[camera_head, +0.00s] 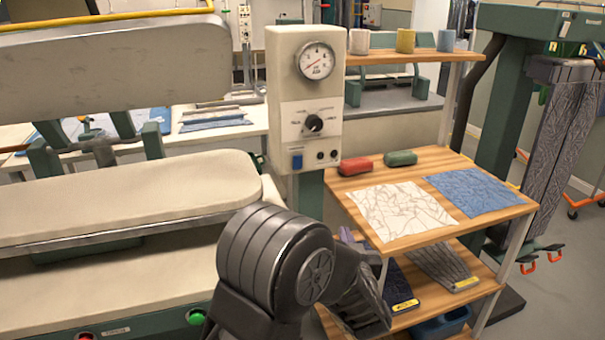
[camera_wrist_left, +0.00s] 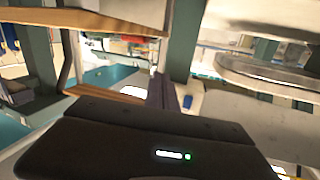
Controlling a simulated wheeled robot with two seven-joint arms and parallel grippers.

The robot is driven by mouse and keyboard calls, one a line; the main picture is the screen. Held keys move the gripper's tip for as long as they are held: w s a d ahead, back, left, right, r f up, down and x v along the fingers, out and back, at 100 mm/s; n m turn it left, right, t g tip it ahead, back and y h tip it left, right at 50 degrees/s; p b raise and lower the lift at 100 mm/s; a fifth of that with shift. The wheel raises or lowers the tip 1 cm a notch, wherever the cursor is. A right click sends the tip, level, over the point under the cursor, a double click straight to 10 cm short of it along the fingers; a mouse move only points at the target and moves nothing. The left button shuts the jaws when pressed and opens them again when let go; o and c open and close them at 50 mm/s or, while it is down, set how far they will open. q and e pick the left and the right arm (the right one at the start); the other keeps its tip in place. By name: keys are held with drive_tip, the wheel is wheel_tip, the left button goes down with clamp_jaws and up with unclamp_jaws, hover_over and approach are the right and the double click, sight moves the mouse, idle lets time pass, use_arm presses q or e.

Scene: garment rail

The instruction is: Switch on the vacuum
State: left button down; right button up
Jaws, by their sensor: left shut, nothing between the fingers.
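A cream control box (camera_head: 279,100) stands on a green post between the press and the shelf. It carries a round gauge (camera_head: 316,60), a black knob (camera_head: 313,123), a blue switch (camera_head: 297,162) and small dark round fittings beside the switch. The labels are too small to read, so I cannot tell which control is the vacuum's or whether it is on. My left gripper (camera_head: 345,237) is below and right of the box, apart from it, partly hidden by my arm. Its shut, empty fingers also show in the left wrist view (camera_wrist_left: 168,92). My right gripper is out of view.
The press with its padded board (camera_head: 130,195) fills the left side; a red and a green button (camera_head: 196,317) sit low on its front. A wooden shelf (camera_head: 360,185) with cloth swatches and red and green blocks stands right of the box. Trousers (camera_head: 565,140) hang at far right.

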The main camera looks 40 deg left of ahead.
use_arm(q)
drive_tip(key=s+a+r+n+g+y, duration=0.1)
drive_tip(key=a+r+n+y, duration=0.1)
drive_tip(key=r, duration=0.3)
drive_tip(key=s+a+r+n+g+y, duration=0.1)
drive_tip(key=s+a+r+n+y, duration=0.1)
drive_tip(key=r, duration=0.3)
drive_tip(key=shift+s+a+y, duration=0.2)
drive_tip(key=shift+s+y, duration=0.1)
drive_tip(key=shift+y, duration=0.2)
drive_tip(key=p, duration=0.3)
approach(298, 160)
drive_tip(key=x, duration=0.7)
drive_tip(key=shift+d, duration=0.1)
drive_tip(key=shift+r, duration=0.1)
